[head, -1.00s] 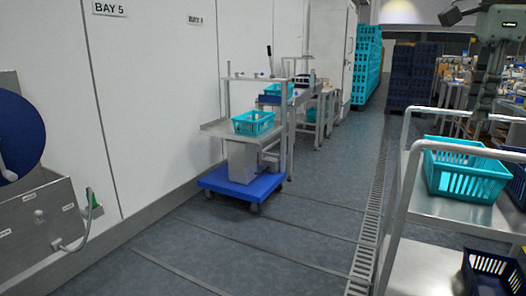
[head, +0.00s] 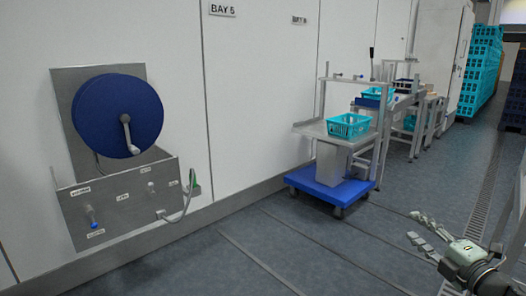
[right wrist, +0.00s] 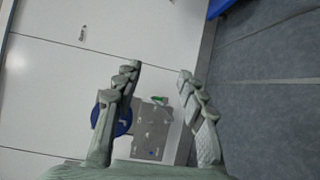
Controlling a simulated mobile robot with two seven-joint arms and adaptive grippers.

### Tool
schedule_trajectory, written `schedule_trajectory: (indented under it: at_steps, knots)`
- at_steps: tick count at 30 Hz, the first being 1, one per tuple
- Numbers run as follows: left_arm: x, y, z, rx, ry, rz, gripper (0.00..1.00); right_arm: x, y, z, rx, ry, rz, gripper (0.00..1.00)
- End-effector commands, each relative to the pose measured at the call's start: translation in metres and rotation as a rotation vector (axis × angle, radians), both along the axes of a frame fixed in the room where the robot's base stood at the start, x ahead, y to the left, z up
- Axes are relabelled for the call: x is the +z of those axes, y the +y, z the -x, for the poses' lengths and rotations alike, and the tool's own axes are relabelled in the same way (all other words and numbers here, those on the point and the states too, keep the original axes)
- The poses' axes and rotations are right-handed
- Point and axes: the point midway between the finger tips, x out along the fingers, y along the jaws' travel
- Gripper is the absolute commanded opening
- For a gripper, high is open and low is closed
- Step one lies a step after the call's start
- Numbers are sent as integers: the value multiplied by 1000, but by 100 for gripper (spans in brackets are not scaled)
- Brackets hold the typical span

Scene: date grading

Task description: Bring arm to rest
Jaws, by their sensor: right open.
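My right gripper (head: 428,232) shows at the lower right of the head view, with its arm coming in from the right edge. Its fingers are spread, with nothing between them. In the right wrist view the two fingers of the right gripper (right wrist: 160,75) stand apart and empty, with the wall and a hose reel panel seen beyond. My left gripper is in neither view.
A blue hose reel (head: 117,115) sits on the left wall above a metal panel (head: 125,205). A blue-based cart (head: 330,190) carries a turquoise basket (head: 348,125). Turquoise crates (head: 480,70) are stacked at the back right. The grey floor (head: 300,240) ahead is clear.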

Motion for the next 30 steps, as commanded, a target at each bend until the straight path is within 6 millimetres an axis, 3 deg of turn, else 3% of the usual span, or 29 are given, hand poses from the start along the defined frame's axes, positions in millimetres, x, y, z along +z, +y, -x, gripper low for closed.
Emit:
schedule_trajectory:
  at_steps: [1,6,12,15,18,21,24,30]
  knots:
    - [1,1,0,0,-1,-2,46,-40,-3,13,-121,71,-156,41]
    - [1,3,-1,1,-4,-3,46,-155,-3,72,-478,314,-531,41]
    - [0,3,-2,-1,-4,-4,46,-262,41,168,-824,619,-847,41]
    - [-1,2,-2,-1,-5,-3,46,-297,73,216,-965,763,-956,41]
    - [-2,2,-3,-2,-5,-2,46,-318,101,254,-1068,879,-1032,41]
    - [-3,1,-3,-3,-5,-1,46,-328,121,279,-1136,959,-1074,41]
    - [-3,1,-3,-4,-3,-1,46,-332,131,291,-1168,998,-1093,41]
    - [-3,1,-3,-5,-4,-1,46,-333,133,294,-1176,1009,-1096,41]
